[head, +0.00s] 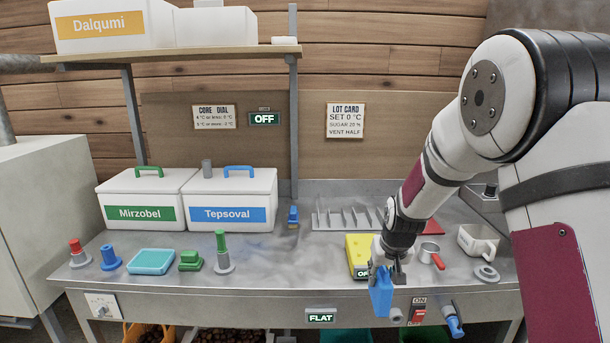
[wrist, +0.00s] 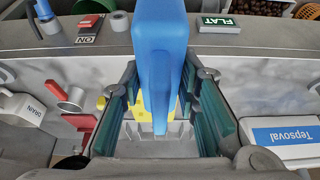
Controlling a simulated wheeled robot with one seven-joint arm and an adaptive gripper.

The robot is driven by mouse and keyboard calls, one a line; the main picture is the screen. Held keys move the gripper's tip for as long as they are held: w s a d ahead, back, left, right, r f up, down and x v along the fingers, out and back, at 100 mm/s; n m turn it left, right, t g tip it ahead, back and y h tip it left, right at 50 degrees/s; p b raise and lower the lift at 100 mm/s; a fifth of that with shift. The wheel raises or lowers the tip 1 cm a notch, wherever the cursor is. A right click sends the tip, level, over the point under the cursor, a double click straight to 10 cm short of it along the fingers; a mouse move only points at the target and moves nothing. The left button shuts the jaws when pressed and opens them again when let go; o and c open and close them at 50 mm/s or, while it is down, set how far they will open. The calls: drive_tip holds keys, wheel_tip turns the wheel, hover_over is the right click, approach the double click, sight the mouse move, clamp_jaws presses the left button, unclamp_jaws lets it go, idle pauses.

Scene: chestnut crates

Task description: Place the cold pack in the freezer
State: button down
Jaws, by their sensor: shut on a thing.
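My gripper (head: 385,268) is shut on a blue block (head: 381,291), probably the cold pack. It holds the block at the workbench's front edge, in front of a yellow box (head: 360,250). In the wrist view the blue block (wrist: 160,50) stands between the two dark teal fingers (wrist: 162,105). Nothing visible is labelled freezer. Two lidded white boxes stand at the back left: Mirzobel (head: 111,196) with a green label and Tepsoval (head: 258,187) with a blue label. Both lids look closed.
The metal workbench (head: 290,270) holds several coloured knobs and plugs at left. A red-handled cup (head: 430,252) and a white drain container (head: 468,246) stand right of my gripper. A shelf (head: 190,53) with a white Dalqumi box (head: 110,28) hangs above the lidded boxes.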

drive_tip(key=s+f, duration=0.5)
drive_tip(key=s, duration=0.5)
drive_tip(key=shift+s+f, duration=0.2)
drive_tip(key=shift+s, duration=0.1)
drive_tip(key=shift+a, duration=0.15)
